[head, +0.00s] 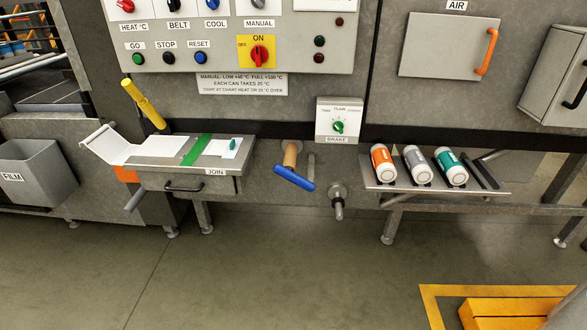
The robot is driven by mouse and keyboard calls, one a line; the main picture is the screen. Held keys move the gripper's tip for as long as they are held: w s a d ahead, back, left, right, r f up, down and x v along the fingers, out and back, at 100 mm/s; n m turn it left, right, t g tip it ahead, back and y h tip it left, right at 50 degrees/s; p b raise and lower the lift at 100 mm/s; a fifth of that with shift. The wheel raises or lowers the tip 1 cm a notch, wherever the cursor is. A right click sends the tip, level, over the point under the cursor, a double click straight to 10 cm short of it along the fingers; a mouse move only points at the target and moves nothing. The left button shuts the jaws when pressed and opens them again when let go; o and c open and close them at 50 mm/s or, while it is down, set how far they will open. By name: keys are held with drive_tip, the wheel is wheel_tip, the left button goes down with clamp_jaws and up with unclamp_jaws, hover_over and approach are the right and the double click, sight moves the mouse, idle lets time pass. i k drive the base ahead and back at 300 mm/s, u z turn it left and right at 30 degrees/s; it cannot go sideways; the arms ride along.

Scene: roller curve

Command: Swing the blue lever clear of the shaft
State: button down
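The blue lever (294,178) is a short bar on the machine front, below the control panel. It slants down from upper left to lower right. A tan cylindrical shaft (290,154) sticks out just above and behind it. The lever lies across the shaft's lower end in this view; I cannot tell whether they touch. My gripper is not in view.
A grey metal stub (338,203) sticks out right of the lever, below the BRAKE box (339,120). A shelf (425,186) with three cans stands further right. The JOIN table (160,154) is at left. The floor (250,265) in front is clear.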

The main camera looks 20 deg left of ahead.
sight(281, 171)
drive_tip(key=k, duration=1.1)
drive_tip(key=u, duration=0.65)
drive_tip(key=i, duration=0.6)
drive_tip(key=u, duration=0.95)
drive_tip(key=i, duration=0.75)
drive_tip(key=z, duration=0.4)
drive_tip(key=i, duration=0.65)
drive_tip(key=z, duration=0.95)
drive_tip(key=i, duration=0.25)
drive_tip(key=z, duration=0.25)
